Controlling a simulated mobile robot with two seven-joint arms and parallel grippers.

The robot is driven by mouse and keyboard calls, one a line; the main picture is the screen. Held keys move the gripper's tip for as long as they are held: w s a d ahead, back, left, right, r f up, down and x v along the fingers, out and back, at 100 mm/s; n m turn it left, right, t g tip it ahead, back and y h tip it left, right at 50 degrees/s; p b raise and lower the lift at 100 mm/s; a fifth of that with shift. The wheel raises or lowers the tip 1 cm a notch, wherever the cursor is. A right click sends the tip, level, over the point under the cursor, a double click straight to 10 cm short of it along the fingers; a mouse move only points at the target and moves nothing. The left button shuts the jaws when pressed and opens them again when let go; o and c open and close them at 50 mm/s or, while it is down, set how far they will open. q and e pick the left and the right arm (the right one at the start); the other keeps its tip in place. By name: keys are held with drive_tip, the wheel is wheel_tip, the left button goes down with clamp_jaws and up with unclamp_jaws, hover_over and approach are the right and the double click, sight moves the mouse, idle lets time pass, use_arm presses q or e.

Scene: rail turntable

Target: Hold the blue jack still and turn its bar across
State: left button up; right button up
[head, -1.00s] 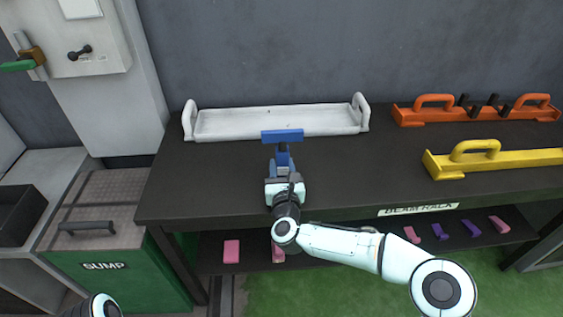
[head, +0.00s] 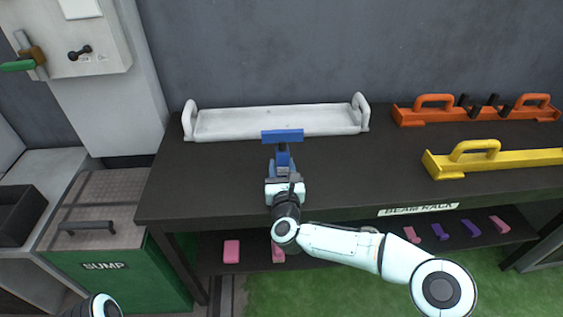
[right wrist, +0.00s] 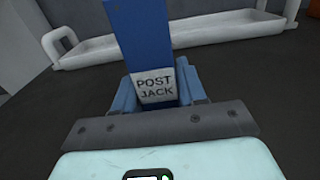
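The blue jack (head: 283,159) stands on the dark bench, in front of the white tray. Its flat blue bar (head: 282,136) lies left to right across its top in the head view. My right gripper (head: 284,178) is at the jack's near side, low on its post. In the right wrist view the blue post (right wrist: 144,38) rises above a pale label reading POST JACK, with blue finger-like pieces close against both sides. The right gripper (right wrist: 158,98) looks shut on the jack. My left gripper is not in view; only a piece of my arm shows at the bottom left.
The white tray (head: 277,133) with end handles lies behind the jack. An orange beam (head: 412,117) and a yellow beam (head: 527,160) lie to the right. Pink and purple blocks sit on the shelf (head: 345,244) below. Bench left of the jack is clear.

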drive_tip(key=o, duration=0.4)
drive_tip(key=shift+s, duration=0.1)
